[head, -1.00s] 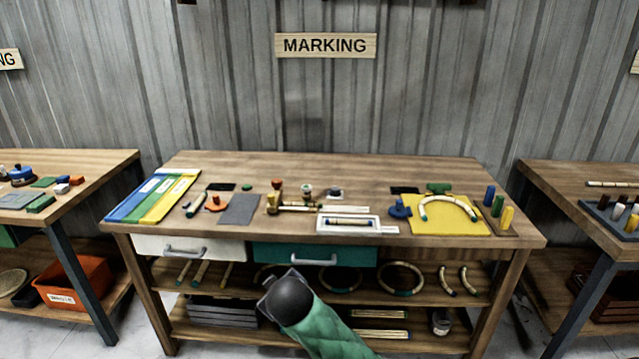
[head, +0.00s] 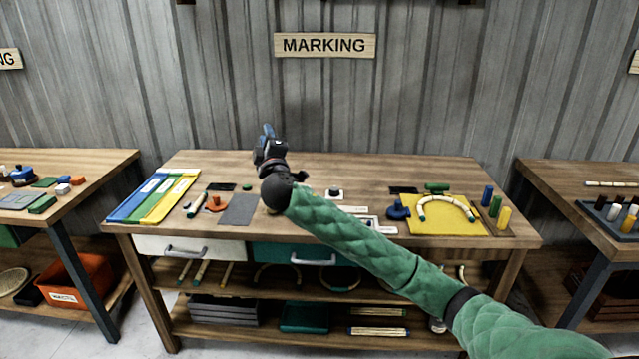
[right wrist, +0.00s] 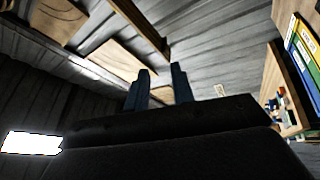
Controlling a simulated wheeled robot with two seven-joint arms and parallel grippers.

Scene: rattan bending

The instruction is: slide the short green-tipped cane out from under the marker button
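My right gripper (head: 267,132) is raised above the back of the marking bench, its fingers pointing up at the wall. In the right wrist view its two blue fingers (right wrist: 160,78) stand apart with nothing between them. My right forearm crosses the middle of the bench and hides the marking fixture there, so I cannot see the marker button or a cane under it. A short green-tipped cane (head: 196,205) lies on the left part of the bench, beside an orange piece (head: 216,204). My left gripper is not in view.
Blue, green and yellow strips (head: 154,197) lie at the bench's left, near a grey mat (head: 239,209). A yellow board (head: 446,224) carries a bent cane (head: 447,203). Colored pegs (head: 496,206) stand at right. The back of the bench top (head: 370,168) is mostly clear.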

